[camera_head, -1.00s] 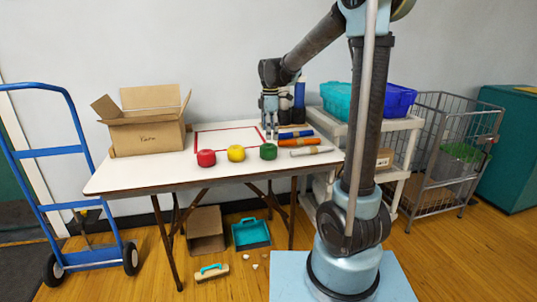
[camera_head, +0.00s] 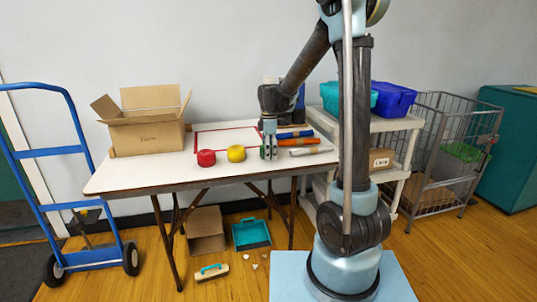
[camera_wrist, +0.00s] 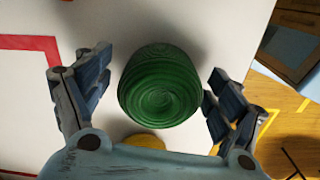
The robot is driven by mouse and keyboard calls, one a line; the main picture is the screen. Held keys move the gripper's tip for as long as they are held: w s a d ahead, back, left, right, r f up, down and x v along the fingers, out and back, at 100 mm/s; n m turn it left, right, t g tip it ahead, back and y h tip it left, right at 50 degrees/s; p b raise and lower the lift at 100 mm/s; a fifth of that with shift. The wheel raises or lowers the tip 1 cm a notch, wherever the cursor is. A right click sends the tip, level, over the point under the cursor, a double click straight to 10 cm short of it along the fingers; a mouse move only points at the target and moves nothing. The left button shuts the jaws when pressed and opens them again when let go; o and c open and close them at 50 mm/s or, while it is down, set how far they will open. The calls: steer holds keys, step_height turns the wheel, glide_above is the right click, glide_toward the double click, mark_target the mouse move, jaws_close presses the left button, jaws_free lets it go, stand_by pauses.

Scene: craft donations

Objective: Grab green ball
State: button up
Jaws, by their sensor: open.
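The green ball (camera_wrist: 158,88) looks like a wound ball of yarn and sits on the white table near its front edge. In the wrist view it lies between the two open fingers of my gripper (camera_wrist: 155,95), with a gap on the left and the right finger very close to it. In the head view my gripper (camera_head: 269,145) points down over the ball and hides most of it. A yellow ball (camera_head: 236,153) sits to its left, and its edge shows at the bottom of the wrist view (camera_wrist: 146,141).
A red ball (camera_head: 206,158) is further left. Several rolls, including an orange one (camera_head: 297,142), lie just right of my gripper. A red outlined square (camera_head: 225,130) and a cardboard box (camera_head: 146,135) are on the table (camera_head: 120,176). A shelf with bins (camera_head: 394,98) stands right.

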steer(key=c, duration=1.1)
steer(key=shift+c, duration=0.2)
